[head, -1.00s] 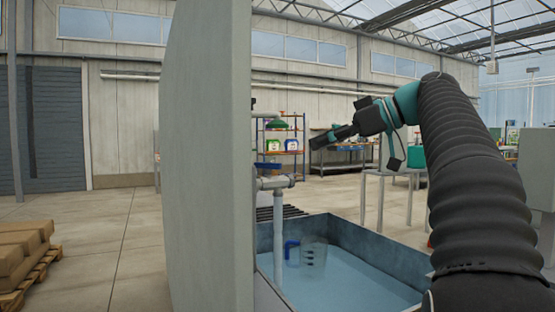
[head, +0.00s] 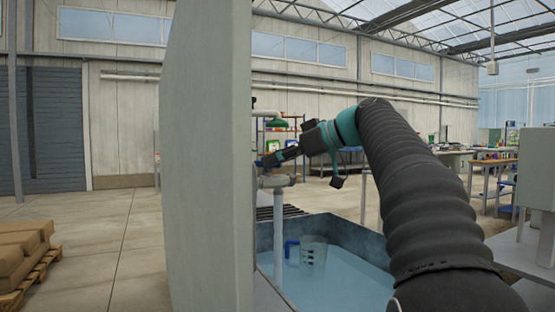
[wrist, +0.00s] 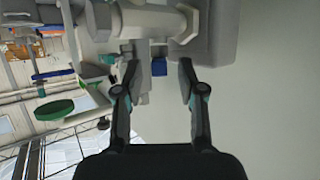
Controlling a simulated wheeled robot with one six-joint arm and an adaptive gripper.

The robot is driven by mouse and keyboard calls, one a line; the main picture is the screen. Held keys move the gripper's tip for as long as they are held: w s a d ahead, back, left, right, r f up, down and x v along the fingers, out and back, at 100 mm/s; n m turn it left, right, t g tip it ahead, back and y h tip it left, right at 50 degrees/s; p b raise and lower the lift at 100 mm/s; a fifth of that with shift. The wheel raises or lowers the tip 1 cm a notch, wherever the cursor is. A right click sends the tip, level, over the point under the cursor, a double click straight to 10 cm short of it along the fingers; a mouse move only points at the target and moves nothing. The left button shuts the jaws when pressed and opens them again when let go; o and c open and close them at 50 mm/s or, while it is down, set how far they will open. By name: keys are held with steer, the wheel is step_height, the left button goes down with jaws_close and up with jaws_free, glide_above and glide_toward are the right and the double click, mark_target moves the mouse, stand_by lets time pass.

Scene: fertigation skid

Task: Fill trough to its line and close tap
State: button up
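The trough (head: 345,232) holds pale blue water (head: 335,282); I cannot make out its fill line. The tap (head: 276,181) stands over its left end, with a pale column (head: 278,235), apparently running water, reaching down from it. My gripper (head: 268,159) is at the tap's blue handle, which it mostly hides in the head view. In the wrist view my gripper (wrist: 158,68) is open, its fingers apart. A bit of the blue handle (wrist: 158,67) shows between the fingertips, with no clear contact. The grey tap body (wrist: 155,22) lies just beyond.
A clear jug (head: 312,250) with a blue handle stands in the trough. A tall grey panel (head: 208,160) rises close to the left of the tap. Open floor lies behind.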

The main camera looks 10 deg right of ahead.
jaws_close()
steer(key=shift+t+b, duration=0.3)
steer(key=shift+b, duration=0.05)
steer(key=shift+s+a+f+m+t+h+b, duration=0.1)
steer(key=shift+s+a+m+t+h+b, duration=0.1)
steer(key=shift+m+t+h+b, duration=0.35)
steer(key=m+t+h, duration=0.1)
steer(key=m+h, duration=0.1)
steer(key=m+t+h+b, duration=0.1)
steer(key=m+h, duration=0.1)
steer(key=a+m+t+h, duration=0.1)
steer(key=m+h, duration=0.1)
steer(key=shift+s+a+r+m, duration=0.1)
steer(key=shift+s+r+m, duration=0.1)
steer(key=shift+s+m, duration=0.05)
steer(key=shift+m+h, duration=0.3)
steer(key=shift+h, duration=0.15)
